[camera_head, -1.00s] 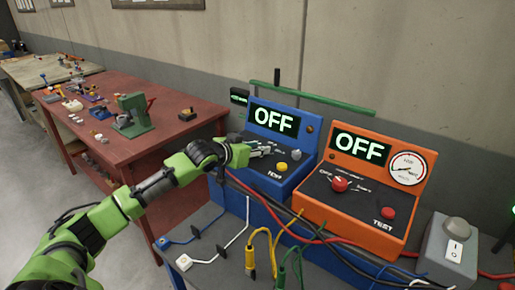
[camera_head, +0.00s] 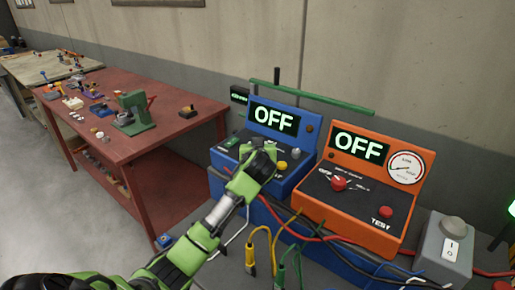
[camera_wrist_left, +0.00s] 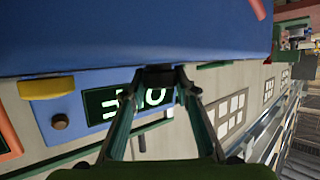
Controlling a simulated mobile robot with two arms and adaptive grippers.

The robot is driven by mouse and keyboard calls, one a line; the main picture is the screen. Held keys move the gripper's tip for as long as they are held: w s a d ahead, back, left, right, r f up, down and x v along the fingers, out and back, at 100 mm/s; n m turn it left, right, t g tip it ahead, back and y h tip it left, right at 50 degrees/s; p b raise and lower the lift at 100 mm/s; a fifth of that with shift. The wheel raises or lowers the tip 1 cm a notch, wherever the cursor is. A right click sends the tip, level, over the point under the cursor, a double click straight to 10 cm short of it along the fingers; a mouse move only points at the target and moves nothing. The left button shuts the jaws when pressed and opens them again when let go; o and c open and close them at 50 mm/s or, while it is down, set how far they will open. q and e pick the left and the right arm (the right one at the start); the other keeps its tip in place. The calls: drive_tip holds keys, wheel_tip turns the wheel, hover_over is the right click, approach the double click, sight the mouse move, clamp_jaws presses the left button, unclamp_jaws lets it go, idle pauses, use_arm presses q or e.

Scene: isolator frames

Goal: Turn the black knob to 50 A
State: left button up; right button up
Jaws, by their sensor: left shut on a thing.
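The blue device (camera_head: 218,160) stands on the bench with a green "OFF" display (camera_head: 274,120). Its sloped panel carries a yellow button (camera_head: 282,166) and a grey knob (camera_head: 296,153). My left gripper (camera_head: 262,152) is over the middle of this panel and hides what is under it in the head view. In the left wrist view the two fingers of my gripper (camera_wrist_left: 157,92) close on the black knob (camera_wrist_left: 158,74) at the blue panel's edge. The scale marks around the knob are not readable. My right gripper is not in view.
An orange device (camera_head: 350,222) with a red knob (camera_head: 339,184), a red button (camera_head: 385,212) and a dial gauge (camera_head: 405,168) stands to the right. A grey switch box (camera_head: 447,235) is beyond it. Cables lie in front. A red table (camera_head: 150,150) stands at left.

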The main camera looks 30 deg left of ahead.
use_arm(q)
drive_tip(key=shift+n+g+y, duration=0.4)
drive_tip(key=shift+n+y, duration=0.1)
drive_tip(key=shift+y, duration=0.3)
drive_tip(key=o, duration=1.1)
drive_tip(key=v, duration=1.2)
drive_tip(key=shift+r, duration=0.15)
